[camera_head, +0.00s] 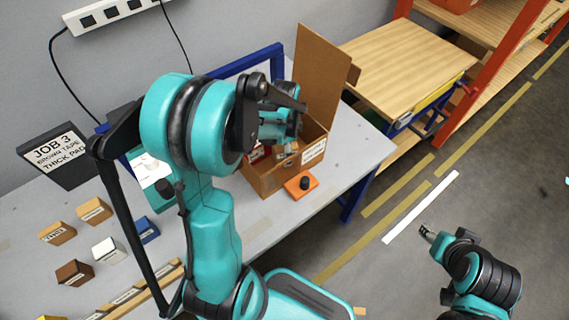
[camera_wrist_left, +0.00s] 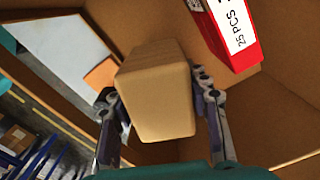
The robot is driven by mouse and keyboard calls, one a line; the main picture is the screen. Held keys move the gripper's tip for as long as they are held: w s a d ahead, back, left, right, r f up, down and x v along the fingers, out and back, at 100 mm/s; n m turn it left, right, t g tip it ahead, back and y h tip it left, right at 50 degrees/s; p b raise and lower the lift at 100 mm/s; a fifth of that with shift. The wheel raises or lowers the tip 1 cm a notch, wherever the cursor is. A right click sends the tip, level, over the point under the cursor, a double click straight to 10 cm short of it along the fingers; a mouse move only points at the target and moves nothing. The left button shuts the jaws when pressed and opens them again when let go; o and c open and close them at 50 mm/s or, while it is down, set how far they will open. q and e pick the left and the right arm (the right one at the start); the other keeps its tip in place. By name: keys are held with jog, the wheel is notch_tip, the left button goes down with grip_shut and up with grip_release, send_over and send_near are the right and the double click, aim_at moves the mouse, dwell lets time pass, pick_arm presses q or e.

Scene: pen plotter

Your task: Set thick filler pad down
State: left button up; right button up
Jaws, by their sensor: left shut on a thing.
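My left gripper (camera_wrist_left: 156,92) is shut on a tan block, the thick filler pad (camera_wrist_left: 158,100), with one finger on each side of it. The pad is inside the open cardboard box (camera_head: 270,180), whose brown walls surround it in the left wrist view. I cannot tell whether the pad touches the box floor. A red packet (camera_wrist_left: 232,32) marked "25 PCS" is beside the pad in the box. In the head view my left gripper (camera_head: 287,138) reaches into the box and largely hides the pad. My right gripper (camera_head: 427,231) is over the floor, away from the table.
The box's raised flap (camera_head: 322,75) stands behind my left gripper. An orange piece with a black knob (camera_head: 301,185) lies in front of the box. A job sign (camera_head: 55,155) and several small blocks (camera_head: 95,210) are at the left of the grey table (camera_head: 345,165).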

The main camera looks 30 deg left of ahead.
pick_arm(q)
jog(key=shift+f, duration=0.55)
notch_tip(320, 180, down, 4)
jog(key=shift+f+b, duration=0.1)
jog(key=shift+b, duration=0.8)
jog(key=shift+f, duration=0.15)
jog(key=o, duration=0.9)
